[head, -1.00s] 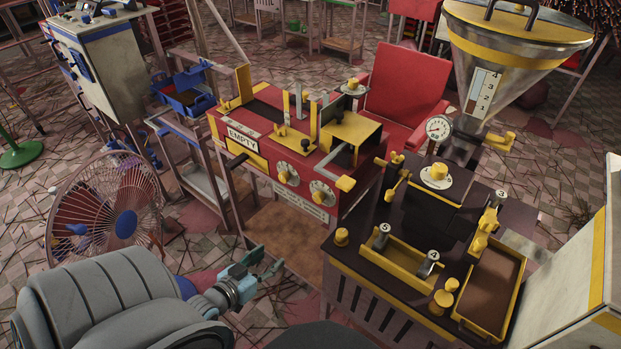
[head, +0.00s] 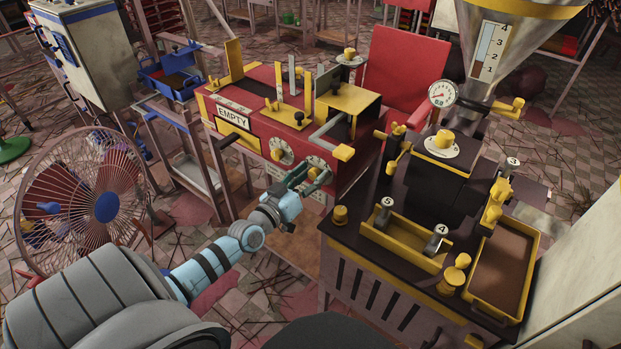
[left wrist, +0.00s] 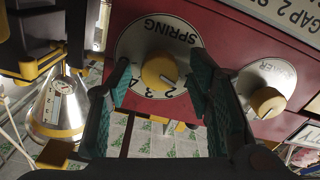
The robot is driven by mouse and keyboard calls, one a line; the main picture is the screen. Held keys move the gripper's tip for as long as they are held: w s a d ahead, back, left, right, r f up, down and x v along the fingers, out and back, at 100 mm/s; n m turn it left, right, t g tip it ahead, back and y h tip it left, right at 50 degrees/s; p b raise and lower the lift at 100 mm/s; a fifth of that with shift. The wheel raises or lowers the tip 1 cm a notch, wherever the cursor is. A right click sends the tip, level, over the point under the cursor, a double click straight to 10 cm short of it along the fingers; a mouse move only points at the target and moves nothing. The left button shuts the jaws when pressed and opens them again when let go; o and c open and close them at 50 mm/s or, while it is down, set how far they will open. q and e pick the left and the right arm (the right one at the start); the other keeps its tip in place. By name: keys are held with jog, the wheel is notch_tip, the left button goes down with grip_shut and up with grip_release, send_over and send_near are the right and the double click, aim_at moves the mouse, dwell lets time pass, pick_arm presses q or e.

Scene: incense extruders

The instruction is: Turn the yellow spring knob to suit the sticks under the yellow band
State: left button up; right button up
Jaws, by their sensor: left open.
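The yellow spring knob (left wrist: 158,70) sits on a white dial marked SPRING in the left wrist view, with the numbers 2, 3 and 4 showing along its lower edge. A pale pointer mark on the knob faces lower right in that view. My left gripper (head: 308,179) is open in front of this dial, the right one of two on the red machine's front (head: 262,155). In the left wrist view its fingers stand either side of the knob, apparently apart from it. I cannot make out sticks under a yellow band. My right gripper is out of view.
A second dial with a yellow knob (left wrist: 267,102) sits beside the spring dial. A sign reading EMPTY (head: 232,117) is on the machine. A dark table (head: 345,245) with numbered cylinders stands at right, a fan (head: 75,190) at left.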

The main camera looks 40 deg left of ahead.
pick_arm(q)
grip_shut()
jog(key=shift+m, duration=0.3)
jog(key=m+p, duration=0.1)
jog(key=m, duration=0.2)
jog(key=shift+d, duration=0.1)
jog(key=shift+m+p, duration=0.85)
jog(key=shift+m, duration=0.75)
grip_release()
jog(key=shift+d, duration=0.1)
